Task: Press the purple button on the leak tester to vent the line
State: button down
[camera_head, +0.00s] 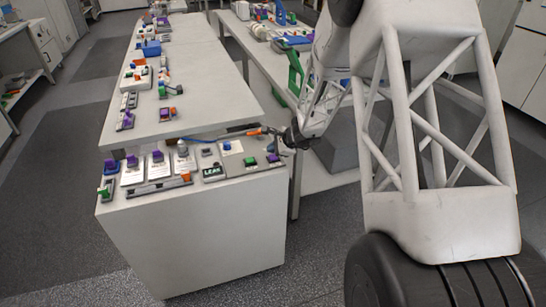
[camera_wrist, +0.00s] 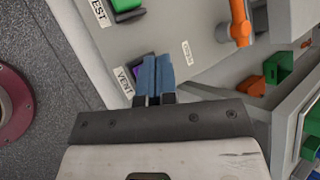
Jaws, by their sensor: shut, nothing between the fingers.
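The purple button (camera_wrist: 137,72) shows in the wrist view beside a VENT label (camera_wrist: 123,82), mostly hidden behind my gripper's fingers. My gripper (camera_wrist: 155,62) is shut and empty, its blue fingertips overlapping the button. I cannot tell whether they touch it. In the head view the leak tester, with its LEAK plate (camera_head: 213,171), is at the bench's near right end. The purple button (camera_head: 272,158) is at its right, and my gripper (camera_head: 287,146) is close beside it at the bench's right edge.
A green button (camera_wrist: 125,4) with a TEST label (camera_wrist: 98,12) lies above the purple one in the wrist view. An orange lever (camera_wrist: 240,22) stands to the right. Other small devices line the bench to the left. Green and orange parts (camera_wrist: 280,66) sit further right.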

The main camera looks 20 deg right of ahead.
aim_at(273, 157)
jog(key=shift+f, duration=0.95)
dwell(1.2)
jog(key=shift+r, duration=0.1)
dwell(0.3)
jog(key=shift+r, duration=0.85)
jog(key=shift+r, duration=2.5)
